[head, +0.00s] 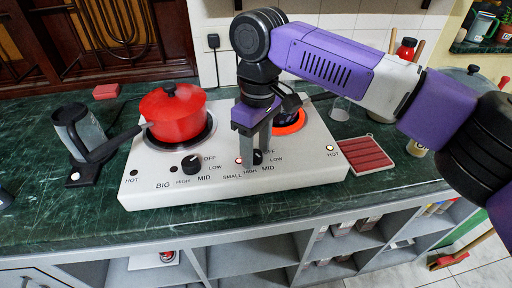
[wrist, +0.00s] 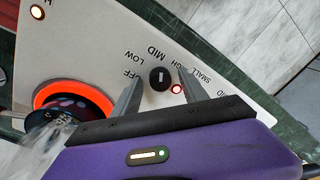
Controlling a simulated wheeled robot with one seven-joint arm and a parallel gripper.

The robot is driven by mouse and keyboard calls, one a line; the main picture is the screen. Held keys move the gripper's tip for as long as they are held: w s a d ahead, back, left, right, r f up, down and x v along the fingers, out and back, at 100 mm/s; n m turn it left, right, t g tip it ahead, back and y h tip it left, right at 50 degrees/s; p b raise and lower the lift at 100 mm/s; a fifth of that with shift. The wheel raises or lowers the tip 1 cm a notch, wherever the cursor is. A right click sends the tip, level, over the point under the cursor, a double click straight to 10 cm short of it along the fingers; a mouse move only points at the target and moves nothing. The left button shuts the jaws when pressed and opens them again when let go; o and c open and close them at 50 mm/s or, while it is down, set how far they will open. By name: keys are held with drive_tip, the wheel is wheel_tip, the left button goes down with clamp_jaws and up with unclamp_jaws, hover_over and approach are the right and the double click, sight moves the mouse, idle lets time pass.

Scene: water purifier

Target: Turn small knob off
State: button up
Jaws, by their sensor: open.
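The small knob (head: 257,157) is a round black dial on the front of the white stove (head: 310,180). In the wrist view the small knob (wrist: 159,78) shows a short white mark that looks lined up toward MID. My gripper (head: 253,162) points down at it, open, with one finger on each side. In the wrist view my gripper (wrist: 160,76) shows slim gaps between fingers and knob; I cannot tell if either touches. The small burner (head: 291,124) glows orange, also in the wrist view (wrist: 75,97). A red light (wrist: 177,89) is lit beside the knob.
A red pot (head: 174,116) sits on the big burner, its handle reaching left. The big knob (head: 191,163) is left of my gripper. A grey kettle (head: 80,132) and a red-and-white tray (head: 359,155) flank the stove on the green counter (head: 50,215).

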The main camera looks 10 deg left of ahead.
drive_tip(key=shift+c, duration=0.2)
clamp_jaws()
drive_tip(key=shift+r+p, duration=0.1)
drive_tip(key=shift+p, duration=0.25)
